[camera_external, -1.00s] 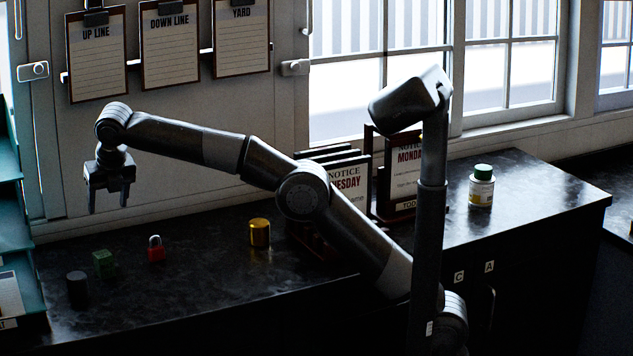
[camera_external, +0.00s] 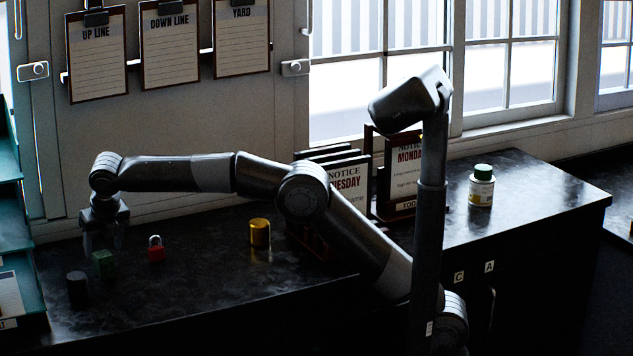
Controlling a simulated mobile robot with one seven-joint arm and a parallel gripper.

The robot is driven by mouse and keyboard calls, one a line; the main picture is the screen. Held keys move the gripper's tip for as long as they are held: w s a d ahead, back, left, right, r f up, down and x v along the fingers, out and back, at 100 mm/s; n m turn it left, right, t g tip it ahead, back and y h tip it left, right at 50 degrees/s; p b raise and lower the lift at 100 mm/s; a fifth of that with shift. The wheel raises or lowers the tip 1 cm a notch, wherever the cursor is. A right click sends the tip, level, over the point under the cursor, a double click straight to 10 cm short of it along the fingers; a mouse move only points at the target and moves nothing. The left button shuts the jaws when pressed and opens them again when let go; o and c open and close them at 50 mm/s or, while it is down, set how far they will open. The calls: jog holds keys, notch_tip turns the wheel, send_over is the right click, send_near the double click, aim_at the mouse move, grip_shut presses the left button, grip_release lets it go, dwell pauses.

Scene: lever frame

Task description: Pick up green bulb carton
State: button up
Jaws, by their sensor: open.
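The green bulb carton (camera_external: 104,264) is a small dark green box on the black counter at the left. My gripper (camera_external: 102,248) points down just above and behind it in the picture. The fingers are dark and hard to make out against the counter, but they are open. The carton still stands on the counter. I cannot tell whether the fingertips reach down beside it.
A red padlock (camera_external: 156,249) stands just right of the carton, and a dark cylinder (camera_external: 77,288) stands to its front left. A gold cylinder (camera_external: 260,233) is farther right. A teal shelf rack (camera_external: 22,230) borders the left edge. The front counter between is clear.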

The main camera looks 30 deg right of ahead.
aim_at(100, 258)
jog(key=shift+s+d+x, duration=0.1)
jog(key=shift+s+x, duration=0.05)
jog(key=shift+x, duration=1.35)
jog(key=shift+s+d+x, duration=0.1)
jog(key=shift+s+x, duration=0.1)
jog(key=shift+x, duration=1.35)
jog(key=shift+f, duration=0.15)
jog(key=shift+c, duration=0.4)
jog(key=c, duration=1)
